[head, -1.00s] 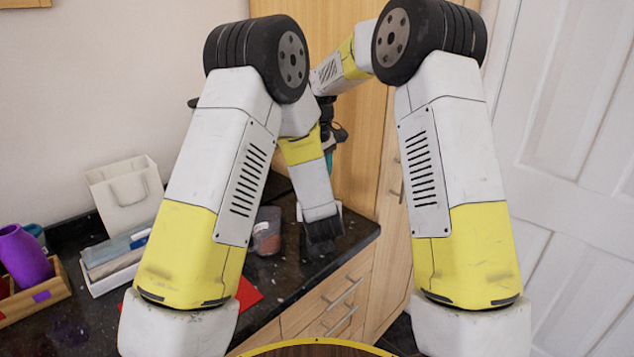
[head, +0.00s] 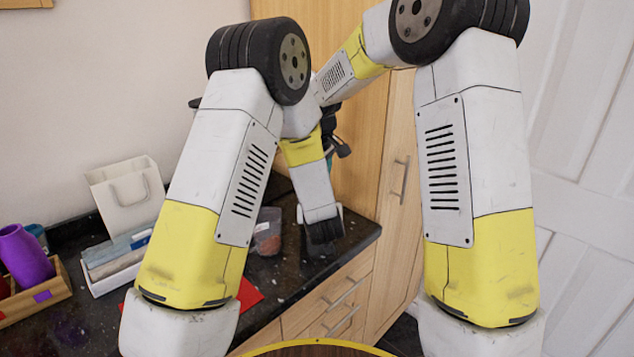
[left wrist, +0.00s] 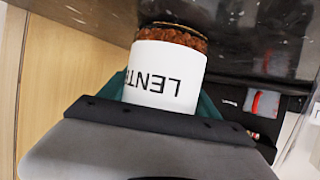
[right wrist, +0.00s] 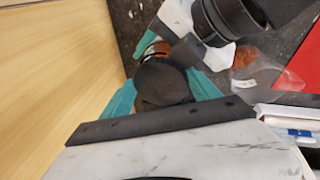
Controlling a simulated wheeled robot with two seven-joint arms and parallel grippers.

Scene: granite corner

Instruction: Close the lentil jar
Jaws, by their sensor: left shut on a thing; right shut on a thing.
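The lentil jar (left wrist: 165,75) has a white label reading "LENT…" and red-brown contents; it fills the middle of the left wrist view. My left gripper (left wrist: 163,95) is shut around it with its teal fingers. In the right wrist view my right gripper (right wrist: 162,90) is shut on a dark round piece that looks like the lid (right wrist: 160,82). Part of the jar's reddish contents (right wrist: 155,50) shows just beyond that piece; whether they touch I cannot tell.
A clear tub with reddish contents (head: 267,232) stands on the dark counter, near a red sheet (head: 248,294). A white tray (head: 112,283), white bag (head: 128,200), purple vase (head: 24,256) and wooden box (head: 36,303) stand at left. A wooden cupboard is close behind.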

